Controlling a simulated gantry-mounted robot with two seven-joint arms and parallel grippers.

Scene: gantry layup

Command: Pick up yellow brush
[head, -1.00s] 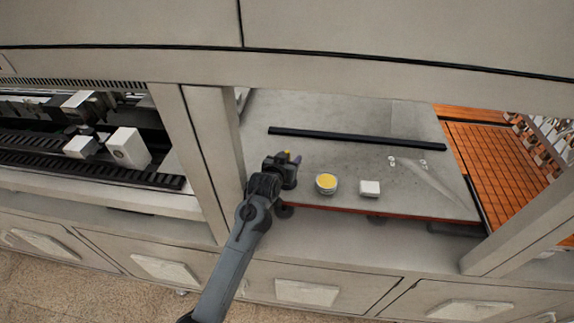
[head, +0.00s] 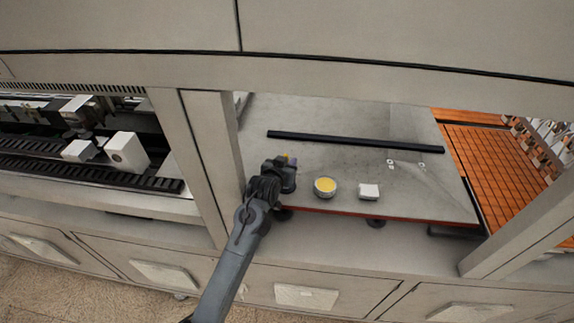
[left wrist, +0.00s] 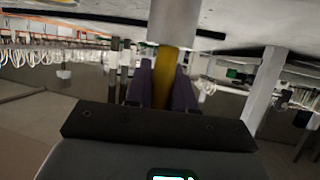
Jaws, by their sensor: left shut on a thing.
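The yellow brush shows in the left wrist view (left wrist: 167,64) as a yellow handle with a broad pale grey part at its far end. My left gripper (left wrist: 163,85) is shut on the yellow handle, with a dark finger on each side. In the head view my left gripper (head: 284,163) is at the left front of the grey plate, and only a small yellow bit of the brush (head: 289,159) shows there. The rest of the brush is hidden by the gripper in that view. My right gripper is not in view.
A grey post (head: 210,160) stands close left of my arm. The plate's middle is mostly clear.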

